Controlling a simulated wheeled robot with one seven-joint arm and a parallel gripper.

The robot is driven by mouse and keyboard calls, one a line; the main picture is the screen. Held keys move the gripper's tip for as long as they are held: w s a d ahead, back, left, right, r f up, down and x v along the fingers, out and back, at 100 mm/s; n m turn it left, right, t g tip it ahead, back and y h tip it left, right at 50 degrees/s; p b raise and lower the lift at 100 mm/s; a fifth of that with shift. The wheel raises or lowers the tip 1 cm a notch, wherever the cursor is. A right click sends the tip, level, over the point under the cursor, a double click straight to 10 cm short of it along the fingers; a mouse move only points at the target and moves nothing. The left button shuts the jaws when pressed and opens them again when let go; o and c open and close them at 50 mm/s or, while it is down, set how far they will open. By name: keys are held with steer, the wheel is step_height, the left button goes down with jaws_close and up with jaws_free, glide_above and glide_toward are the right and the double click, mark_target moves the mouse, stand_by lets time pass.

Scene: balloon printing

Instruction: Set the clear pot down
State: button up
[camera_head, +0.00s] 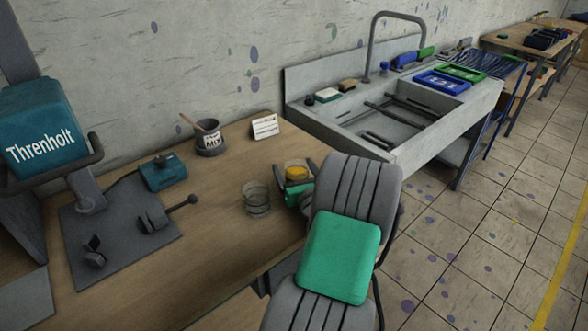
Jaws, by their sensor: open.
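A clear pot with yellow contents (297,171) is near the right edge of the wooden table, between the fingers of my gripper (296,163). My gripper is open, with one finger on each side of the pot. The pot's lower part is hidden by my gripper, so I cannot tell whether it touches the table. A second clear pot (257,199) looks empty and stands on the table just left of my gripper. My grey and green arm covers the table's right corner.
The wooden table (215,235) has free room in front. A grey mug (209,138) with a stick and a white card (265,127) stand at the back. A teal box (163,172) and a teal machine (40,130) are left. A sink (400,110) is right.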

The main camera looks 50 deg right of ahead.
steer(key=shift+r, duration=0.2)
steer(key=b+v, duration=0.1)
steer(key=v, duration=1.1)
